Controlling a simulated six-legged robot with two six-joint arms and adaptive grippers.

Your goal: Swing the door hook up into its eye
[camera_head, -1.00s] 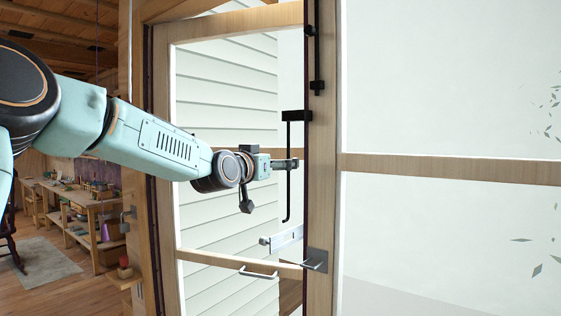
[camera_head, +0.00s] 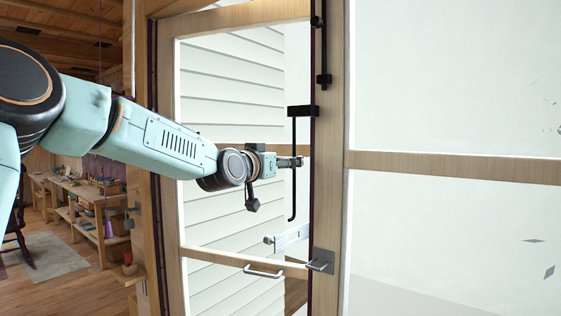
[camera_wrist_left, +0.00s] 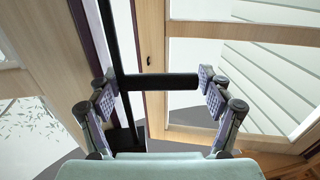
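The hook is a thin black rod (camera_head: 293,185) hanging down along the door edge, with a curved lower end. Its top meets a black bracket (camera_head: 302,111). Further up the door post are small black fittings (camera_head: 323,79); I cannot tell which is the eye. My left gripper (camera_head: 299,162) is level with the upper middle of the rod, pointing right. In the left wrist view the fingers (camera_wrist_left: 157,88) are spread apart. A black bar (camera_wrist_left: 165,84) lies crosswise between them; I cannot tell whether they touch it. My right gripper is not in view.
The glazed door (camera_head: 240,259) with a pale handle (camera_head: 263,272) stands before me, a metal lever (camera_head: 320,261) beside it. A workbench (camera_head: 92,205) is at far left. Glass panes fill the right side.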

